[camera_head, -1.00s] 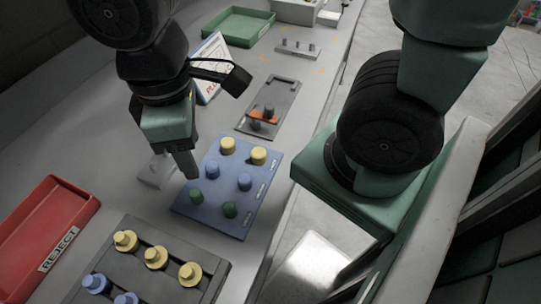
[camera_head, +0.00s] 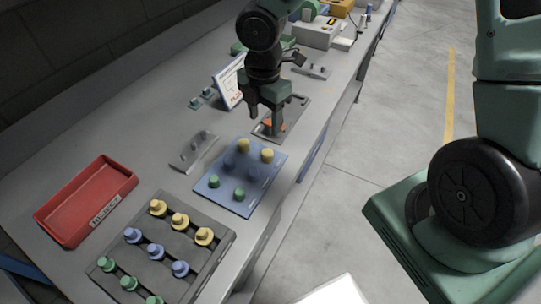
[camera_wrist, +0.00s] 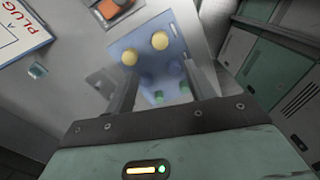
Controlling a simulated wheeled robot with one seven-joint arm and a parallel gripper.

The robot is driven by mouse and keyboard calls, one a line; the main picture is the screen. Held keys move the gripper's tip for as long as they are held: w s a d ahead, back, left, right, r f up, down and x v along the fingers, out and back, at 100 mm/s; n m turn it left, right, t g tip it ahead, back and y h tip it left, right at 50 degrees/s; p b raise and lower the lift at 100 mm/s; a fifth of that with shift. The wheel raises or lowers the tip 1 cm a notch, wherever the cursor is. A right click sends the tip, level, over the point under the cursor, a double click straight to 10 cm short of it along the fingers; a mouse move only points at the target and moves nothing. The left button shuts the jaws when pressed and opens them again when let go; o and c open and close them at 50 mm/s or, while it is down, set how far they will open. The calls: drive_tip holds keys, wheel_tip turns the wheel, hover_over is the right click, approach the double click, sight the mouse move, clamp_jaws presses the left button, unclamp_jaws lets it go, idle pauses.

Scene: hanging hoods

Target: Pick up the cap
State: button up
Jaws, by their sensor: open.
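Yellow, blue and green caps stand in pairs on a blue board on the bench. The yellow caps (camera_head: 243,145) (camera_head: 267,155) are at its far end, the blue caps (camera_head: 252,173) in the middle, the green caps (camera_head: 213,181) at the near end. The blue board's bare surface (camera_head: 226,202) shows at its near side. My gripper (camera_head: 266,120) is open and empty, beyond the board's far end and above the bench. In the wrist view its fingers (camera_wrist: 160,75) frame the board; both yellow caps (camera_wrist: 129,57) (camera_wrist: 160,41) show clearly, while the blue and green ones look blurred.
A dark grey rack (camera_head: 205,262) with several flanged yellow, blue and green pieces lies nearest. A red REJECT tray (camera_head: 60,232) is at left. A grey fixture with an orange part (camera_head: 267,122) sits under my gripper. A PLUG sign (camera_head: 229,84) stands just left of it.

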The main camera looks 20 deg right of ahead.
hover_over(267, 152)
drive_tip(key=f, duration=0.6)
drive_tip(key=shift+a+b, duration=0.3)
drive_tip(key=shift+d+f, duration=0.15)
drive_tip(key=shift+f, duration=1.3)
drive_tip(key=shift+d+f, duration=0.15)
drive_tip(key=shift+f, duration=1.25)
drive_tip(key=c, duration=1)
